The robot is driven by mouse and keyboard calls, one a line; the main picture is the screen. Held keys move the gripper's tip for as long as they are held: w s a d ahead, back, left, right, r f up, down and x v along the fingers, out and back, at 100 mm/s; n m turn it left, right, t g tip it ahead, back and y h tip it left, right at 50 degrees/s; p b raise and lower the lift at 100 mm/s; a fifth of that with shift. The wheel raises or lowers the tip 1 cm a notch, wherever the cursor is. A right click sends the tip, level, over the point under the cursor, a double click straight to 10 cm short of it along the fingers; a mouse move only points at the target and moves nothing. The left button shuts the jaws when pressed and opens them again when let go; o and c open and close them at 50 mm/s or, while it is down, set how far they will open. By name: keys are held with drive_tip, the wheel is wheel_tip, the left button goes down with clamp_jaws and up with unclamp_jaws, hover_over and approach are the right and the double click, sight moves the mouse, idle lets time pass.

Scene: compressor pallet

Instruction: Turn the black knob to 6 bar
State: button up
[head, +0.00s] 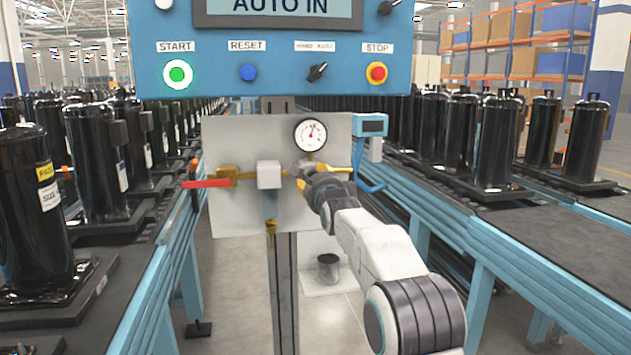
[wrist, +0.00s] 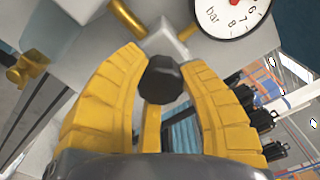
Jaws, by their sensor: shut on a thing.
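The black knob (wrist: 160,80) shows in the wrist view between the two yellow fingers of my gripper (wrist: 160,84). The fingers close around it from both sides, and it sits just in front of a pale metal block. In the head view my gripper (head: 308,182) is at the panel below the gauge, and the knob is hidden behind it. The round white gauge (head: 310,135) has a red needle. In the wrist view the gauge (wrist: 232,14) is cut off by the top edge; "bar" and the numbers 6, 7 and 8 show, but I cannot tell the exact reading.
A red lever (head: 205,183) sticks out left of the grey panel (head: 235,213). The control box (head: 272,80) hangs above. Conveyors with black compressors (head: 497,145) flank both sides.

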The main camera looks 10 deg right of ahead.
drive_tip(key=shift+a+r+m, duration=0.1)
drive_tip(key=shift+r+m, duration=0.05)
drive_tip(key=shift+m, duration=0.8)
drive_tip(key=shift+r+m, duration=0.1)
drive_tip(key=shift+m, duration=0.85)
drive_tip(key=shift+r, duration=0.1)
drive_tip(key=o, duration=1.2)
drive_tip(key=shift+f, duration=0.25)
drive_tip(key=s, duration=1.2)
